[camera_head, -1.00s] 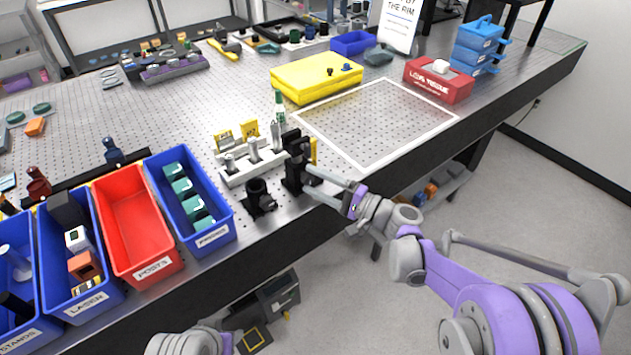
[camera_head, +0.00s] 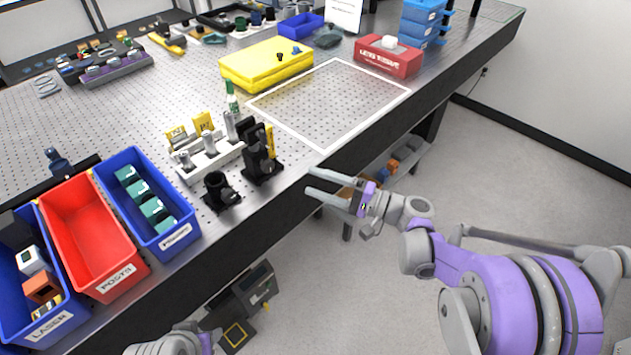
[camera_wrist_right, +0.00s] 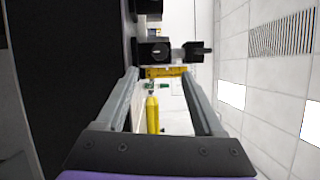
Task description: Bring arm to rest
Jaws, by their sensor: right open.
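My right gripper (camera_head: 316,185) is open and empty in the head view. Its two grey fingers point left, just off the table's front edge and to the right of a black optic mount (camera_head: 261,160). The fingertips are apart from the mount. In the right wrist view the open fingers (camera_wrist_right: 165,72) show on both sides, with a black mount (camera_wrist_right: 155,50) ahead of them and nothing between them. At the bottom of the head view a grey and purple part of my left arm shows; its gripper is out of the picture.
The perforated table (camera_head: 318,162) holds a short black holder (camera_head: 220,190), a white post rack (camera_head: 208,162) and a yellow case (camera_head: 266,66). A red bin (camera_head: 92,230) and blue bins line its front left. A white-outlined area (camera_head: 330,100) is clear. Open floor lies right of the table.

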